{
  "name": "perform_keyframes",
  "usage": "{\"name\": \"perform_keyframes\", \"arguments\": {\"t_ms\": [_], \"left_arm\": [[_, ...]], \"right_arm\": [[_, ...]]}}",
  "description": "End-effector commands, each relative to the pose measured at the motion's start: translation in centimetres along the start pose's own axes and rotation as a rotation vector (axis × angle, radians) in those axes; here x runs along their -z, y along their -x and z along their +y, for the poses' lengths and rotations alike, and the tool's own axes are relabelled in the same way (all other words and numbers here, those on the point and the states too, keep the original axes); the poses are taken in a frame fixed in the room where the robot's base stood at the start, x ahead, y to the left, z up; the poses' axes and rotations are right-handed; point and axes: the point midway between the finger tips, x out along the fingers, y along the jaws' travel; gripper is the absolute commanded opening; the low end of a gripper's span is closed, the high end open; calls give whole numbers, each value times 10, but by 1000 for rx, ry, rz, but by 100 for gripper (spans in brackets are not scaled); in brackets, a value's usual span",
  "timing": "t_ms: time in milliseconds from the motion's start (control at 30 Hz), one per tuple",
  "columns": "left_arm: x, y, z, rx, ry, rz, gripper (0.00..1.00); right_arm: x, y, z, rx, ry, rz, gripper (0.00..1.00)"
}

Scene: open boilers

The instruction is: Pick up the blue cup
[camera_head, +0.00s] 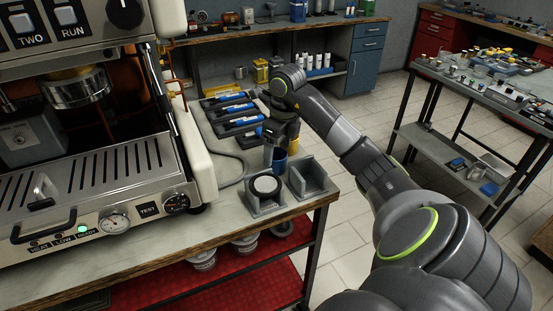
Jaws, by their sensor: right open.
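The blue cup (280,161) stands on the bench behind the grey holders, partly hidden by my right gripper. My right gripper (279,148) points down at the cup with its jaws open. One finger is at the cup's left side; I cannot tell whether it touches. The other finger is hard to make out. My left gripper is not in view.
An espresso machine (95,190) fills the left. Grey holders (310,180) stand at the bench's front right corner, one with a dark round piece. Blue-handled tools (236,109) lie behind. A cluttered table (470,85) stands at right, with open floor between.

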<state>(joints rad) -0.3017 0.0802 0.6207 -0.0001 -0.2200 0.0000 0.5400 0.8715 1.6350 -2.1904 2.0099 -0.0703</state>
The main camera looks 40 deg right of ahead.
Motion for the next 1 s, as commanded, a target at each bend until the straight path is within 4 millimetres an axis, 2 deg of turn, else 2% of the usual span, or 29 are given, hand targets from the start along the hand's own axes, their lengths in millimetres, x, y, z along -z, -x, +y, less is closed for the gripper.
{"name": "perform_keyframes", "arguments": {"t_ms": [33,133,200,300,533,867,900,1000], "left_arm": [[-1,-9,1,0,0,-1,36],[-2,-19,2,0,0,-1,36],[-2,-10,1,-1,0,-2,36],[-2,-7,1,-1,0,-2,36],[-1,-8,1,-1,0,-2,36],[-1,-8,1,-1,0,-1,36],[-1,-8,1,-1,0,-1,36],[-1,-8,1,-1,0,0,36]], "right_arm": [[0,-10,1,-1,0,0,79],[0,-26,3,-3,0,1,79],[0,-31,3,-4,-2,4,79],[-1,-41,2,-2,-1,2,79],[-1,-44,2,0,0,1,78],[-1,-43,2,0,0,0,34],[-1,-43,2,0,0,0,32],[-1,-43,2,0,0,0,32]]}}
